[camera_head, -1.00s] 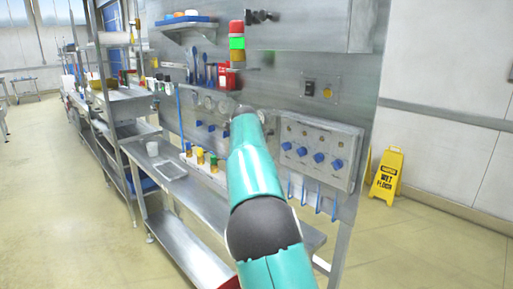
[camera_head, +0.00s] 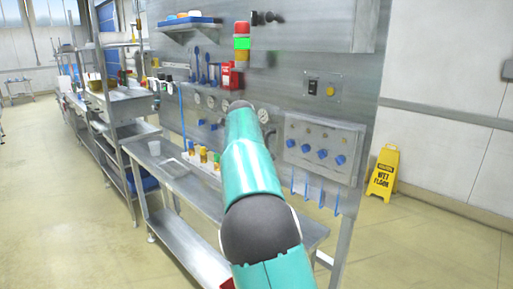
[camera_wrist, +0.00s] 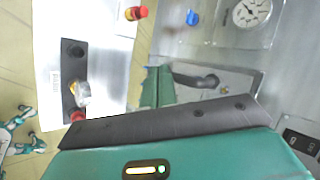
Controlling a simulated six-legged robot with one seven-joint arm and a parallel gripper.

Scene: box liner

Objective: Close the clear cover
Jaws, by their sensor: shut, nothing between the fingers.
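In the wrist view, my gripper (camera_wrist: 158,72) shows as two green fingers pressed together, in front of a grey wall panel. A dark curved handle (camera_wrist: 197,80) is just right of the fingers, inside a pale frame. A see-through pane (camera_wrist: 215,36) shows above it, near a round gauge (camera_wrist: 250,12) and a blue knob (camera_wrist: 192,17). It looks like the clear cover, but its hinge and how far it stands open cannot be told. I cannot tell whether the fingers touch it. In the head view my arm hides the gripper and this spot.
A switch plate (camera_head: 322,88) and a box with blue knobs (camera_head: 318,147) are on the wall right of my arm. A steel bench (camera_head: 185,190) runs below, with small bottles (camera_head: 203,156). A yellow wet-floor sign (camera_head: 383,172) stands right. Floor is clear at left.

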